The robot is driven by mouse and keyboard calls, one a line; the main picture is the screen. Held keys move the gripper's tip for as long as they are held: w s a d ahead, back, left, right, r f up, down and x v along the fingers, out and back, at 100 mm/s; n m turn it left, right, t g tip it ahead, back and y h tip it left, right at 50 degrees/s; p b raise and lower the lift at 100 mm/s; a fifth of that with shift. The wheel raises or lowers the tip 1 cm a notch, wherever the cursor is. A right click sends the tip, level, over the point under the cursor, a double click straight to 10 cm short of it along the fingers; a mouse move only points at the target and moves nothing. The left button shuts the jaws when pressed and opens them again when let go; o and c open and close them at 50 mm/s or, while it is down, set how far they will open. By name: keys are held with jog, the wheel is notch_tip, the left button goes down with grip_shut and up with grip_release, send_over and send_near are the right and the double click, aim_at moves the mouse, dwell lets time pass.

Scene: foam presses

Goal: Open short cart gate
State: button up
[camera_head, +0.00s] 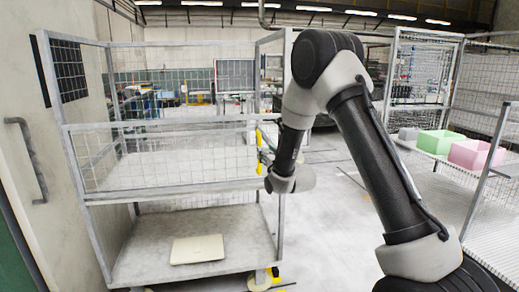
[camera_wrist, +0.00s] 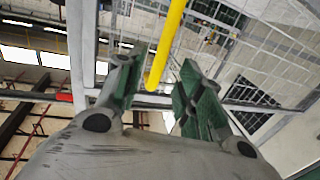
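The wire-mesh cart (camera_head: 95,235) stands at the left with a grey metal frame. Its short mesh gate (camera_head: 160,155) spans the front above the lower shelf and looks closed. A yellow handle (camera_head: 259,163) shows at the gate's right end, partly hidden by my arm. In the wrist view the yellow bar (camera_wrist: 166,45) runs down between the fingers of my gripper (camera_wrist: 160,78). The fingers are apart, with a visible gap on each side of the bar. In the head view my wrist hides most of the gripper.
A pale flat panel (camera_head: 197,249) lies on the cart's lower shelf. A wall with a door handle (camera_head: 27,160) is close on the left. A second mesh cart at the right holds green (camera_head: 438,142) and pink (camera_head: 470,154) blocks. Floor shows between the carts.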

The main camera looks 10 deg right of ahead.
jog(key=w+a, duration=0.1)
jog(key=w, duration=0.6)
jog(key=shift+a, duration=0.3)
jog(key=shift+w, duration=0.1)
jog(key=shift+c, duration=0.4)
grip_shut()
